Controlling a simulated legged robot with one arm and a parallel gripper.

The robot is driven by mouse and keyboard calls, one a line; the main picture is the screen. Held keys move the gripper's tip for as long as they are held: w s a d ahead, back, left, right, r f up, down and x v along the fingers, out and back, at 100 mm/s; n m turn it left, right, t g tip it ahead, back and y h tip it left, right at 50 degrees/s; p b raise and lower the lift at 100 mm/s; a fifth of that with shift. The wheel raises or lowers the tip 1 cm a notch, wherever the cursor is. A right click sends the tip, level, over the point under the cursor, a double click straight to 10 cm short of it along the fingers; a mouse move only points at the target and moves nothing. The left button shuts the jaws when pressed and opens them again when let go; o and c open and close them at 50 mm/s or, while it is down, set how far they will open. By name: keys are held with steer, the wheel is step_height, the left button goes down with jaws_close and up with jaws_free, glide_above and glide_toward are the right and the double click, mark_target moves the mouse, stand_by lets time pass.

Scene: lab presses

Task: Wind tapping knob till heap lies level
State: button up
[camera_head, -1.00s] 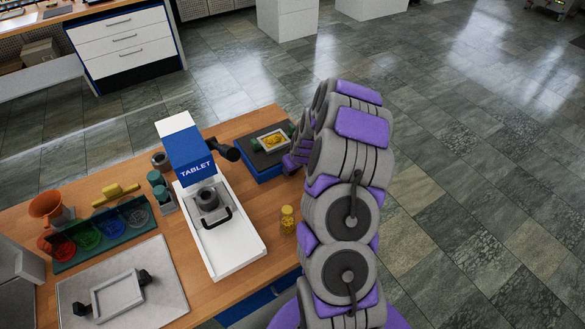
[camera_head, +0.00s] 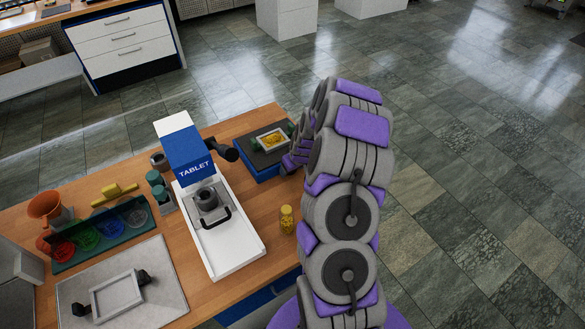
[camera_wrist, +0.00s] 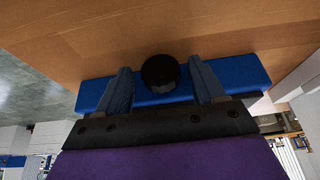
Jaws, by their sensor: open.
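The tapping device is a low blue box (camera_head: 258,171) with a dark top at the back right of the bench. A pale square frame on top holds a yellow heap (camera_head: 273,140); its evenness is too small to judge. In the wrist view the round black knob (camera_wrist: 159,75) stands out from the blue box side (camera_wrist: 240,76). My gripper (camera_wrist: 160,66) is open, one grey-blue finger on each side of the knob, with visible gaps.
A white and blue tablet press (camera_head: 190,165) with a dark side handle stands left of the device. A small jar of yellow material (camera_head: 287,219) stands in front, near my arm. Coloured bowls and an orange funnel (camera_head: 46,205) are farther left.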

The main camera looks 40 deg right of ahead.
steer(key=p+v, duration=0.2)
steer(key=v, duration=1.5)
